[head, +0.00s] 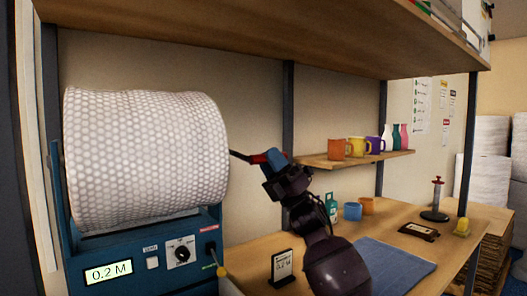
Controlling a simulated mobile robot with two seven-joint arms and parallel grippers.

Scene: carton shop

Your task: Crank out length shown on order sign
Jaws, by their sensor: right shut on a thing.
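A large white roll of bubble wrap (145,155) sits in a blue dispenser (190,228). The dispenser's lit display (108,272) reads 0.2 M. A crank with a red handle (256,158) sticks out at the roll's right end. My right gripper (272,160) is shut on the red handle, and its jaws partly hide it. My left gripper is out of view.
A blue mat (395,268) lies on the wooden bench (460,222), partly behind my right arm. Blue and orange mugs and a green bottle stand behind it. A small shelf (325,161) holds several mugs and vases. A wooden shelf (270,40) hangs overhead.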

